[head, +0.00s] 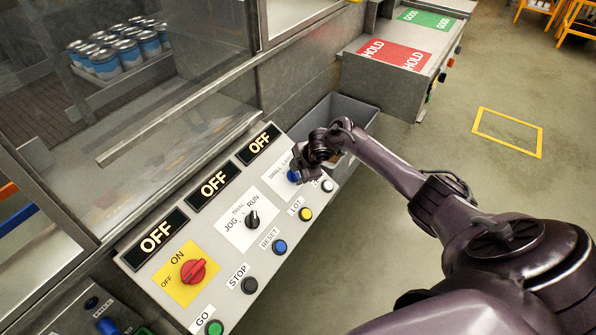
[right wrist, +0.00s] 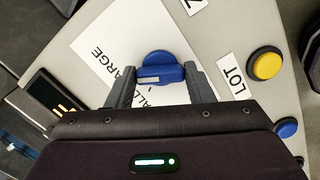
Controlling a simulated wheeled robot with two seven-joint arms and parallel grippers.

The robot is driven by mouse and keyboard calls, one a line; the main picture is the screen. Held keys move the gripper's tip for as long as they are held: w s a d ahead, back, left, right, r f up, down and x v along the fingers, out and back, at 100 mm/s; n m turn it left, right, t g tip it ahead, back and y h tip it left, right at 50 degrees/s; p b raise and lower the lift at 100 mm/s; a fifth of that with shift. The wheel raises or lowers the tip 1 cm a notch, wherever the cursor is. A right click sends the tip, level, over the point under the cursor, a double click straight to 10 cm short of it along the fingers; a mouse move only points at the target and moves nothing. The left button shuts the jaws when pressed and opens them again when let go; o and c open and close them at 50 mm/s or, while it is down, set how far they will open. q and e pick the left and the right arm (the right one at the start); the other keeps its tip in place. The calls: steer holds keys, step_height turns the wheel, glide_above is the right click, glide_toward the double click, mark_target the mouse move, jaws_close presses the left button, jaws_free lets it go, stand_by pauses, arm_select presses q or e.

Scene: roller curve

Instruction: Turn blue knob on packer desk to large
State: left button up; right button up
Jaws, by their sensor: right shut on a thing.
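The blue knob (right wrist: 160,70) sits on a white label marked with small and large (right wrist: 100,50) on the packer desk (head: 225,235). In the head view the knob (head: 293,176) is partly hidden by my right gripper. My right gripper (right wrist: 158,76) has one finger on each side of the knob's raised bar and is shut on it. In the head view the right gripper (head: 306,172) reaches the desk's upper right end. The word large is partly cut by the gripper in the wrist view. My left gripper is not in view.
A yellow button (head: 306,214) by LOT, a blue button (head: 280,247) by RESET and a black JOG/RUN knob (head: 252,219) are nearby. A red ON/OFF knob (head: 193,271) is lower left. A grey bin (head: 345,110) stands behind the gripper.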

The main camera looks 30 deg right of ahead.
steer(key=o, duration=1)
steer(key=shift+c, duration=0.2)
steer(key=shift+r, duration=0.1)
steer(key=v, duration=0.7)
steer(key=shift+s+r+b, duration=0.15)
steer(key=shift+r+b, duration=0.1)
steer(key=shift+b, duration=0.05)
